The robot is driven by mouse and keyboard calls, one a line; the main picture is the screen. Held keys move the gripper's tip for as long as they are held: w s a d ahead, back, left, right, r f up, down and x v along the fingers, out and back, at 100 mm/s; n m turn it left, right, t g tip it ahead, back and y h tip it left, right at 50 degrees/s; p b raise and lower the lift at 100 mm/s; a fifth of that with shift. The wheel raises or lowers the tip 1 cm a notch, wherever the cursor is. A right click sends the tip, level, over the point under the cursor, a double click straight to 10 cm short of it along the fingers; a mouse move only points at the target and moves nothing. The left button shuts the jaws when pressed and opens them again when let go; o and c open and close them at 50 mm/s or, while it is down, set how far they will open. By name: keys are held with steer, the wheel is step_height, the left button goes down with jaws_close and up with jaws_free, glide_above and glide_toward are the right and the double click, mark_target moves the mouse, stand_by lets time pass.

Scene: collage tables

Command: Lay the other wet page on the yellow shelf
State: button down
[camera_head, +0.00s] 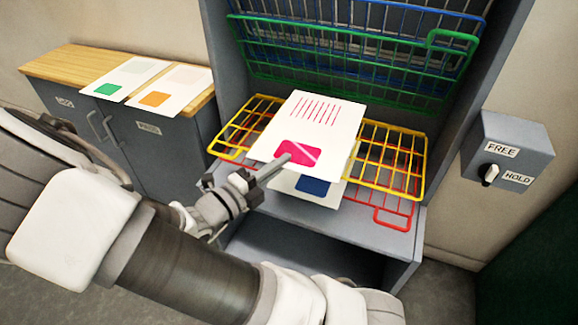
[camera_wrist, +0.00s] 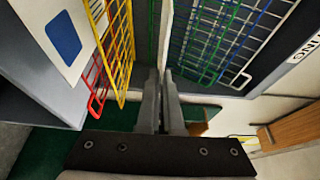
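My gripper (camera_head: 283,161) is shut on the near edge of a white page with a magenta patch (camera_head: 322,120). The page is held roughly flat over the middle of the yellow wire shelf (camera_head: 400,165). In the wrist view my two fingers (camera_wrist: 162,85) are close together with the page edge-on between them, and the yellow shelf (camera_wrist: 122,50) appears some way off to one side, so a gap seems to separate them. The page hides the middle of the shelf.
A page with a blue patch (camera_head: 313,187) lies lower, at the red shelf (camera_head: 395,219). The green shelf (camera_head: 300,60) and blue shelf (camera_head: 400,15) are tilted up behind. Pages with green (camera_head: 109,89) and orange (camera_head: 153,99) patches lie on the cabinet. A FREE/HOLD switch box (camera_head: 530,150) is at right.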

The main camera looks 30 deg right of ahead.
steer(key=shift+d+f+b, duration=0.2)
steer(key=shift+f+b, duration=0.1)
steer(key=shift+f, duration=0.15)
steer(key=w+d+f+b, duration=0.1)
steer(key=d+f+b, duration=0.1)
steer(key=f+b, duration=0.1)
steer(key=w+d+f+b, duration=0.1)
steer(key=w+f+b, duration=0.1)
steer(key=f+b, duration=0.1)
steer(key=w+d+f+b, duration=0.2)
steer(key=f+b, duration=0.1)
steer(key=f, duration=0.1)
steer(key=shift+w+d+f+b, duration=0.1)
steer(key=shift+d+f+b, duration=0.05)
steer(key=shift+d+b, duration=0.2)
steer(key=shift+c, duration=0.8)
jaws_free()
steer(key=shift+f, duration=0.15)
steer(key=s+a, duration=0.6)
steer(key=shift+a+p, duration=0.3)
steer(key=shift+a, duration=0.1)
